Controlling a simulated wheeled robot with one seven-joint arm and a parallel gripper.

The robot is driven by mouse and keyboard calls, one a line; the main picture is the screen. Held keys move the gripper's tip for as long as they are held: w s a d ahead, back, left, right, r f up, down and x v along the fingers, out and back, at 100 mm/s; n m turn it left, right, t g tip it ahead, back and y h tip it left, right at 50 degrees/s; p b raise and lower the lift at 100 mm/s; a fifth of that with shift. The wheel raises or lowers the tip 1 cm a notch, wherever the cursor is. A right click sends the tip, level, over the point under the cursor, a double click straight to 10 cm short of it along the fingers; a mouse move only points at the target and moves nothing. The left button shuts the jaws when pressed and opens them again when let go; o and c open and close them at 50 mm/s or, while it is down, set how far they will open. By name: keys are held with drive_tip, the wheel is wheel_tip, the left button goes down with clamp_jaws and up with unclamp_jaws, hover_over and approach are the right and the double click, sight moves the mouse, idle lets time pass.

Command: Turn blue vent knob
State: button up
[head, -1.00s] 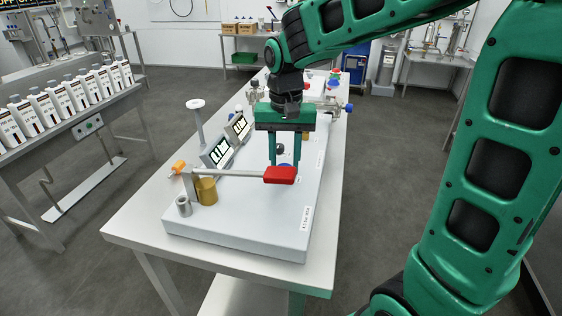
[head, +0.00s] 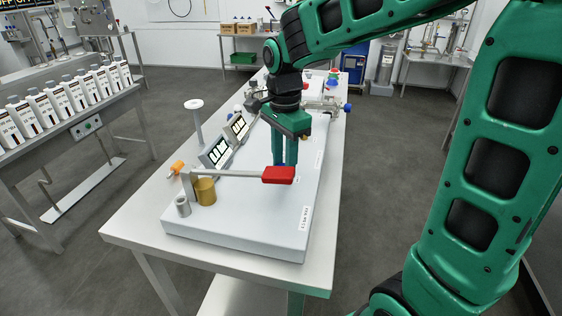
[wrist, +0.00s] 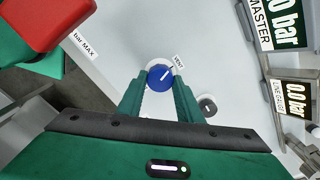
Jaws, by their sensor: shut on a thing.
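The blue vent knob (wrist: 160,77) with a white pointer line shows in the wrist view, beside a label reading VENT. My gripper (wrist: 160,88) has its two green fingers on either side of the knob and is shut on it. In the head view my gripper (head: 286,160) points straight down over the white panel (head: 245,233), behind the red lever handle. The knob is hidden there by the fingers and the handle.
The red lever handle (head: 279,174) on a grey bar stands close in front of my gripper; it also shows in the wrist view (wrist: 45,22). Two gauge displays (head: 217,151) stand to the left. A dark knob (wrist: 208,104) sits beside the vent knob. A brass cylinder (head: 205,191) stands at the front left.

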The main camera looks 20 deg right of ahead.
drive_tip(key=shift+w+a+r+m, duration=0.1)
drive_tip(key=shift+w+m, duration=0.05)
drive_tip(key=shift+m, duration=0.8)
drive_tip(key=shift+w+a+r+m, duration=0.1)
drive_tip(key=shift+m, duration=0.85)
drive_tip(key=shift+d, duration=0.1)
drive_tip(key=o, duration=1)
drive_tip(key=shift+f, duration=0.15)
drive_tip(key=shift+o, duration=0.2)
wheel_tip(320, 180, up, 11)
drive_tip(key=shift+f, duration=0.15)
